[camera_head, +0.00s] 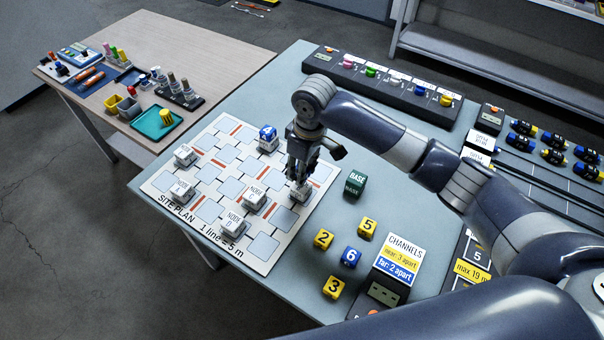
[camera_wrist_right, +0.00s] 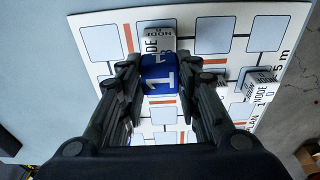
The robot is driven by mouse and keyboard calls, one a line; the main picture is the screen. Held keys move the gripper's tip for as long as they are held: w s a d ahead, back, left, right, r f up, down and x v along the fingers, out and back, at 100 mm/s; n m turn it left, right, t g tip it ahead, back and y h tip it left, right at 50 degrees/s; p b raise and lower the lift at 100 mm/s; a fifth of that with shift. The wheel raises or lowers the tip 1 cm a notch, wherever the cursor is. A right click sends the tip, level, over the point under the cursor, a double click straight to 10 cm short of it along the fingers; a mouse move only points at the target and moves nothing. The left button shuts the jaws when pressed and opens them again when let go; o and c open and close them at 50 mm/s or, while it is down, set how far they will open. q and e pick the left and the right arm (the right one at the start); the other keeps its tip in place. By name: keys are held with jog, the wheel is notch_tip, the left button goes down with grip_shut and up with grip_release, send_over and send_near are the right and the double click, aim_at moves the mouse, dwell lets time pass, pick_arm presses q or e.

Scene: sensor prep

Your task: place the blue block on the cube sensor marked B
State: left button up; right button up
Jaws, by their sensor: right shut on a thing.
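My right gripper (camera_head: 300,165) is over the right part of the site plan board (camera_head: 165,181). In the right wrist view its fingers (camera_wrist_right: 160,78) are shut on a blue block marked 1 (camera_wrist_right: 160,82); the head view hides this block behind the fingers. A white node cube (camera_head: 300,192) is just under the gripper in the head view. In the wrist view a white node cube (camera_wrist_right: 157,37) shows right beside the blue block. I cannot tell whether they touch, or read its letter. Another blue block (camera_head: 267,132) sits on a farther node cube (camera_head: 268,146). My left gripper is not in view.
Other node cubes stand on the board, including A (camera_head: 182,190). A green BASE cube (camera_head: 354,187), yellow number cubes (camera_head: 323,239) and a blue 6 cube (camera_head: 350,257) are to the right. A wooden table (camera_head: 210,48) stands at left, with a teal tray (camera_head: 146,126).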

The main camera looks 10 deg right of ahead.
jog(key=shift+d+f+p, duration=0.1)
jog(key=shift+f+p, duration=0.35)
jog(key=shift+f, duration=1.35)
jog(key=shift+f, duration=0.1)
jog(key=o, duration=0.9)
jog(key=r, duration=0.8)
jog(key=s+d+r+b, duration=0.1)
jog(key=r, duration=0.3)
jog(key=shift+r, duration=0.1)
jog(key=shift+s, duration=0.1)
